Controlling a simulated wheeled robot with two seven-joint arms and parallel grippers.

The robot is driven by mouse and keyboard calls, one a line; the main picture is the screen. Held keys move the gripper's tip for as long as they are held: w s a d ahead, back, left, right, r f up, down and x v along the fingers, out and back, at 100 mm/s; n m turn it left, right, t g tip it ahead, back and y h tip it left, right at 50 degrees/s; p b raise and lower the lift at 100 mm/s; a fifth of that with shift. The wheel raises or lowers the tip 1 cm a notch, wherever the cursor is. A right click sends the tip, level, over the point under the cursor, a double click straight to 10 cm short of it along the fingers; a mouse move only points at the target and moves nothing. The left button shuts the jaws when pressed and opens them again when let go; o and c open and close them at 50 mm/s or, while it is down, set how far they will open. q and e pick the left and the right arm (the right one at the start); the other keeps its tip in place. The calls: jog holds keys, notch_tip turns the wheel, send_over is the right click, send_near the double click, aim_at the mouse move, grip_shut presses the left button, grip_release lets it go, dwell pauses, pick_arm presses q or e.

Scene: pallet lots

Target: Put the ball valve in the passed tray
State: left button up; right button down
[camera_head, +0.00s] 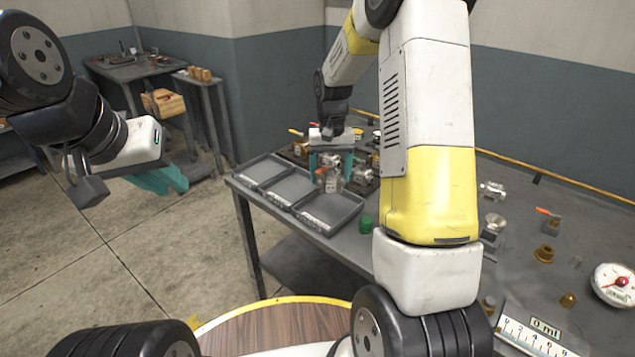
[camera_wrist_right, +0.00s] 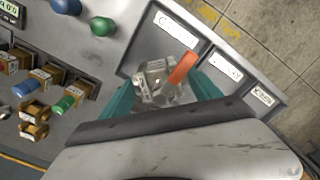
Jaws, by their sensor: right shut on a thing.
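The ball valve, a silvery body with an orange lever, hangs between the teal fingers of my right gripper (camera_head: 331,163). It shows in the wrist view as a metal body (camera_wrist_right: 152,84) with the lever pointing up and right. In the head view the valve (camera_head: 331,182) appears over the back of the nearest grey tray (camera_head: 335,228). Two more trays, a middle one (camera_head: 268,190) and a far left one (camera_head: 238,174), adjoin it. Their front labels are too small to read surely, so I cannot tell which is the passed tray. My left gripper (camera_head: 168,180) is out over the floor, away from the table.
A green cap (camera_head: 365,223) stands right of the nearest tray. Several fittings crowd behind the right gripper. More fittings, a gauge (camera_head: 612,284) and a digital readout (camera_head: 545,328) lie at right. The trays look empty where visible.

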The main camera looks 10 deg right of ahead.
jog(key=shift+f, duration=3.35)
jog(key=shift+f, duration=0.1)
jog(key=shift+c, duration=0.7)
grip_release()
